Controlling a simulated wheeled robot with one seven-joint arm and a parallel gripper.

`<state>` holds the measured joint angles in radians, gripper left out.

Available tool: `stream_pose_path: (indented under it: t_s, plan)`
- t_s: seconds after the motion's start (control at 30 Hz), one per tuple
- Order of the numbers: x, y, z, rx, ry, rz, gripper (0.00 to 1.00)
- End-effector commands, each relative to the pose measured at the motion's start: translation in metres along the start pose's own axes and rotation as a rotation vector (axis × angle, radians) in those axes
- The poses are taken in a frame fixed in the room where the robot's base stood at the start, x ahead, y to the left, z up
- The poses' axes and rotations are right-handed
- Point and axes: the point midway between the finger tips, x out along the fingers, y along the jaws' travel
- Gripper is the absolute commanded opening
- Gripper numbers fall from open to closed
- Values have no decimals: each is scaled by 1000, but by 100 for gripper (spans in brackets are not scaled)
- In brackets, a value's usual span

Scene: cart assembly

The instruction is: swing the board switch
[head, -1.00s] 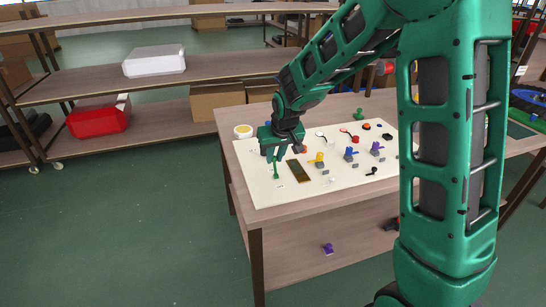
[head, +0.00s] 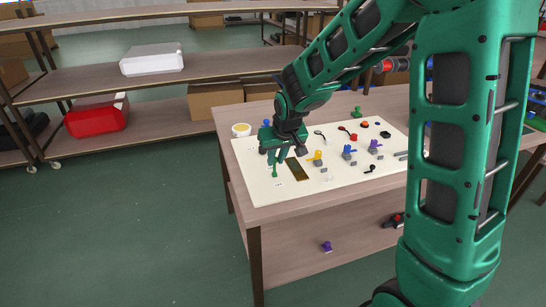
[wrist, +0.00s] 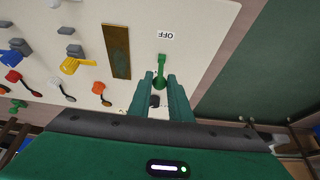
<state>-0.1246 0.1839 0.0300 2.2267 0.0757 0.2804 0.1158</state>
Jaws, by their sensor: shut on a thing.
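The board switch is a small green lever (head: 275,171) near the left end of the cream board (head: 320,187). In the wrist view the green lever (wrist: 161,65) points toward a label reading OFF (wrist: 166,35). My gripper (head: 272,157) is over the board's left end, with its fingers at the lever. In the wrist view the fingertips of my gripper (wrist: 160,79) stand on either side of the lever, shut on it. The lever's lower part is partly hidden between the fingers.
A brass plate (wrist: 117,50) lies beside the lever, and a yellow lever (wrist: 75,65) stands beyond it. Blue (head: 348,151) and purple (head: 374,145) levers stand farther right. A white-and-yellow tub (head: 242,130) is at the board's far left corner.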

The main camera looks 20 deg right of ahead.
Motion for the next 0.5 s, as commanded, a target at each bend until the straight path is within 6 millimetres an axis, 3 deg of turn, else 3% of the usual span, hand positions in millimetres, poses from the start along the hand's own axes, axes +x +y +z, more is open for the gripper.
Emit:
stream_pose_path:
  t_s: [0.5]
  plan:
    - [-3, 0, 7, 0, -3, 1, 5]
